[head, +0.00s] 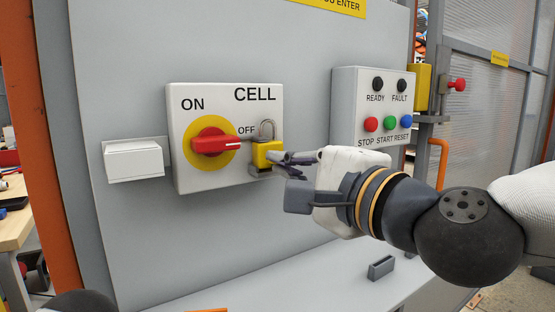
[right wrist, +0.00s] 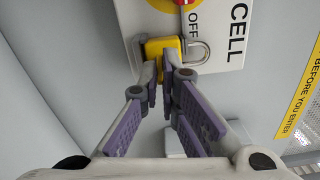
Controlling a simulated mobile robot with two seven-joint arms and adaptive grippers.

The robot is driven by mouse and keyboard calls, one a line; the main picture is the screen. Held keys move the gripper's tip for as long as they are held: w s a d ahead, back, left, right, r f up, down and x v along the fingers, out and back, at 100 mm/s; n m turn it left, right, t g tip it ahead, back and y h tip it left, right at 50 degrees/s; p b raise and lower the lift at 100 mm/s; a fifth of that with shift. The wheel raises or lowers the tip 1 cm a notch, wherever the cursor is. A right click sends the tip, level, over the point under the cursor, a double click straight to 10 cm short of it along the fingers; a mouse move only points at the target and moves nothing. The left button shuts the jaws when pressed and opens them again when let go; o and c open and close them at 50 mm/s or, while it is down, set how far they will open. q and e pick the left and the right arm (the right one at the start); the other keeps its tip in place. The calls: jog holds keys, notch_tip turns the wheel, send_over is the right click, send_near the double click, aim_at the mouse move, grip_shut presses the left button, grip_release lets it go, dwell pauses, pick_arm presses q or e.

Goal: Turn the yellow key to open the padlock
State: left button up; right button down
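The yellow padlock (head: 266,153) hangs by its grey shackle at the right of the red switch handle, near the OFF mark. It also shows in the right wrist view (right wrist: 161,46), its shackle to the right. My right gripper (head: 277,158) reaches in from the right, its fingertips close against the padlock's body. In the right wrist view, the purple-padded fingers (right wrist: 160,87) converge to a narrow gap just below the padlock. My left gripper is out of view.
The white CELL switch box (head: 188,183) carries the red handle (head: 213,144) on a yellow disc. A button box (head: 346,103) is to the right, a small white box (head: 133,161) to the left. A grey ledge (head: 240,287) lies below; the panel beneath the switch box is clear.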

jog(key=m, duration=0.6)
jog(key=m, duration=0.3)
jog(key=shift+m, duration=0.4)
jog(key=m, duration=0.5)
jog(key=shift+f+m, duration=0.1)
jog(key=shift+m, duration=0.3)
jog(key=c, duration=2.1)
grip_release()
jog(key=shift+m, duration=0.3)
jog(key=o, duration=0.4)
